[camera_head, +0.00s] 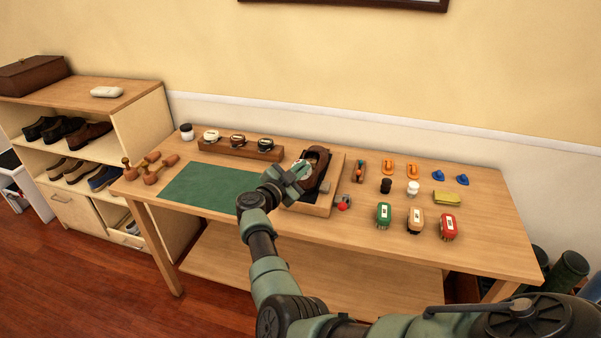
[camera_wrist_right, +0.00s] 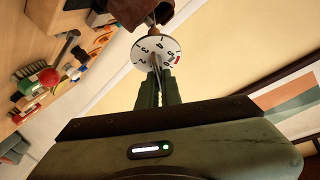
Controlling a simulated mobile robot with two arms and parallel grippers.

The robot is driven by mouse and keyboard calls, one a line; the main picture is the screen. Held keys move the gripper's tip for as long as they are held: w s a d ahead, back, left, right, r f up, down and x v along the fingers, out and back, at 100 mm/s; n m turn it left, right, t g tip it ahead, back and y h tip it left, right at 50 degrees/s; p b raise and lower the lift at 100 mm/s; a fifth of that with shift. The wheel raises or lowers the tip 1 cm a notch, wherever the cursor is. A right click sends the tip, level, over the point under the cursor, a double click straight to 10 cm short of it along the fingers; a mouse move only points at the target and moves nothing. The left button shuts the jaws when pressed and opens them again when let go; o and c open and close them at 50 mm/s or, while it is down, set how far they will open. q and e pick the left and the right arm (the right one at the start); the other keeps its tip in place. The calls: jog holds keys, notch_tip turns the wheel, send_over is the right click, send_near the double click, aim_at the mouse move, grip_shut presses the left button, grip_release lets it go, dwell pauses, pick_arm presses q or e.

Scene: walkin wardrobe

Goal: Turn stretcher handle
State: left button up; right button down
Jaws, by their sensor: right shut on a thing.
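A brown shoe (camera_head: 318,160) sits on a wooden stand (camera_head: 322,208) on the workbench. A white numbered dial (camera_wrist_right: 146,47) with a red mark is at the shoe's end in the right wrist view. My right gripper (camera_head: 294,176) is at the near left side of the shoe. In the right wrist view its fingers (camera_wrist_right: 160,80) are shut on the thin stretcher handle (camera_wrist_right: 156,64) in front of the dial. The head view mostly hides the handle behind the gripper. My left gripper is not in view.
A red knob (camera_head: 342,205) is at the stand's right. A green mat (camera_head: 212,188) lies left of it. Brushes (camera_head: 417,219), small bottles and a yellow sponge (camera_head: 447,197) are on the right. A shoe shelf (camera_head: 140,100) is at left.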

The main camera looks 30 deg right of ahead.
jog(key=shift+s+a+f+m+g+y+b, duration=0.1)
jog(key=shift+a+f+m+g+y+b, duration=0.3)
jog(key=shift+m+y+b, duration=2.75)
jog(key=shift+s+a+f+m+g+y+b, duration=0.1)
jog(key=shift+f+m+g+y+b, duration=0.8)
jog(key=shift+m, duration=4.5)
jog(key=shift+s+a+r+m+g+y+b, duration=0.2)
jog(key=shift+m+y+b, duration=1.15)
jog(key=shift+m+b, duration=2.05)
jog(key=shift+w+m+p, duration=0.2)
jog(key=shift+m+p, duration=0.65)
jog(key=shift+m, duration=0.1)
jog(key=c, duration=1.6)
grip_release()
jog(key=shift+w+d, duration=0.1)
